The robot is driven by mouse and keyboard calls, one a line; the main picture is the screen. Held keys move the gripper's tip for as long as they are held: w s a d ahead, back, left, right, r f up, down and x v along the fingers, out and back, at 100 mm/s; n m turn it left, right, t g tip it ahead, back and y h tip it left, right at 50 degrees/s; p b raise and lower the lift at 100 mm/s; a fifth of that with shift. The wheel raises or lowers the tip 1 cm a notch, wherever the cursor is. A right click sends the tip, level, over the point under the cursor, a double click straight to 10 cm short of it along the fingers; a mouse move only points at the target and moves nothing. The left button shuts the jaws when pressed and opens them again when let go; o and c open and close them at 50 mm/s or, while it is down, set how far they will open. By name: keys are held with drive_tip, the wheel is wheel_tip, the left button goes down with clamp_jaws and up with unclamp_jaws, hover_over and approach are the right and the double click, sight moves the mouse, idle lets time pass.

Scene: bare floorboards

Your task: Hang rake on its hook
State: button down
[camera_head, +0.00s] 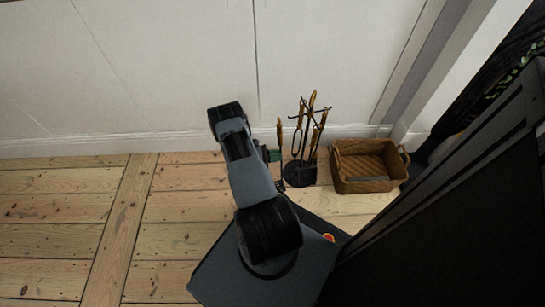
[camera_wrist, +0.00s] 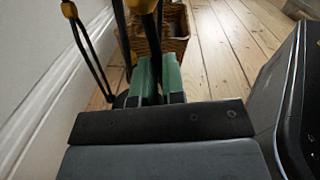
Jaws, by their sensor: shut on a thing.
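The fireplace tool stand (camera_head: 300,176) has a dark round base on the floor near the wall. Several dark tools with golden handles hang around its top. The rake (camera_head: 280,133) is upright at the stand's left side, apart from the other handles, with a golden handle on top. My gripper (camera_head: 272,154) is shut on its dark rod. In the wrist view the green fingers (camera_wrist: 158,80) close around the rod (camera_wrist: 151,38) below a golden handle. The rake's lower end and its hook are not clear.
A wicker basket (camera_head: 368,167) stands on the floor right of the stand. The white wall (camera_head: 160,65) with its skirting is close behind. A large black object (camera_head: 460,200) fills the right side. Bare floorboards (camera_head: 60,215) are free at the left.

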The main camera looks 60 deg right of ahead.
drive_tip(key=s+d+f, duration=0.1)
drive_tip(key=s+d, duration=0.2)
drive_tip(key=d, duration=0.1)
drive_tip(key=shift+s+d+b, duration=0.25)
drive_tip(key=shift+s+b, duration=0.15)
drive_tip(key=shift+b, duration=0.05)
idle(0.3)
drive_tip(key=shift+s+f, duration=0.1)
drive_tip(key=shift+f, duration=0.1)
idle(0.6)
